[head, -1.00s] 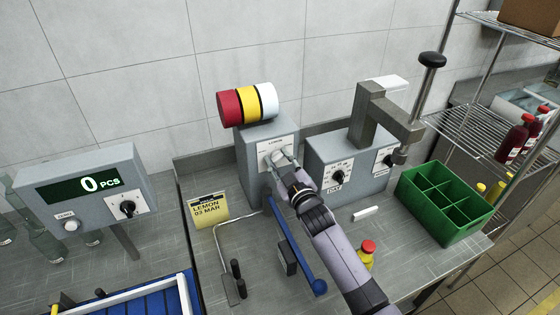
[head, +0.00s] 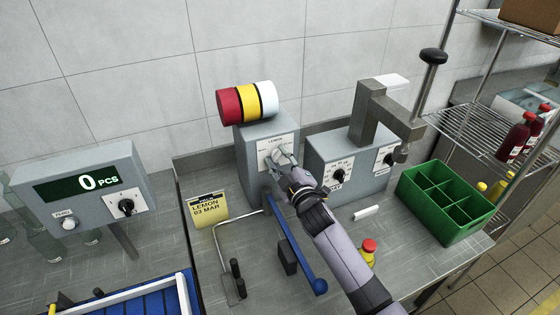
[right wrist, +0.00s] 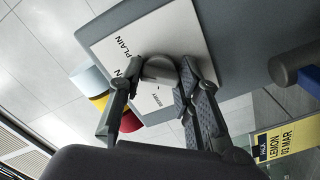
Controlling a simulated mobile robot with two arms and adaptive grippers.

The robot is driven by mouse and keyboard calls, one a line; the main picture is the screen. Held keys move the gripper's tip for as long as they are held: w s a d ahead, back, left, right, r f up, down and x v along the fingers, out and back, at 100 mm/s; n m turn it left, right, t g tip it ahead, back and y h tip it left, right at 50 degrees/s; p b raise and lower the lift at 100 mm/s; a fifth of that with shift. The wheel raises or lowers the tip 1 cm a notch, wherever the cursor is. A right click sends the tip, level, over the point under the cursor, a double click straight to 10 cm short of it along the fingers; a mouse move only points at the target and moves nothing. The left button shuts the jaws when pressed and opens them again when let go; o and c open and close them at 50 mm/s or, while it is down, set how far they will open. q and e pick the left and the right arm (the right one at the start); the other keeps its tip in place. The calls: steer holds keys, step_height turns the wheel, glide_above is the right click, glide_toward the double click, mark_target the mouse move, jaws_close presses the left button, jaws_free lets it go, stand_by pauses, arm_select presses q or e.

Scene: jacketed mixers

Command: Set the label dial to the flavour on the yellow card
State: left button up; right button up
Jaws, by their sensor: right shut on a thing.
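LEMON is printed at the top of the plate in the head view. In the right wrist view the knob (right wrist: 160,72) sits between the fingers, with PLAIN readable on the plate (right wrist: 182,30). My right gripper (head: 280,158) is shut on the knob. Which word the knob points to is hidden by the fingers. The yellow card (head: 207,207) reads LEMON 03 MAR and stands left of the box. My left gripper is not in view.
Red, yellow and white rolls (head: 247,102) sit on the label box. A second grey box with dials (head: 322,160) stands close on the right. A blue-handled lever (head: 290,243) and a red-capped bottle (head: 368,250) are near my right arm. A green crate (head: 447,207) stands farther right.

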steer(key=n, duration=0.3)
steer(key=shift+n+b, duration=0.3)
steer(key=shift+n, duration=2)
steer(key=shift+f, duration=0.1)
steer(key=o, duration=1.1)
steer(key=shift+o, duration=0.2)
steer(key=shift+s+d, duration=0.1)
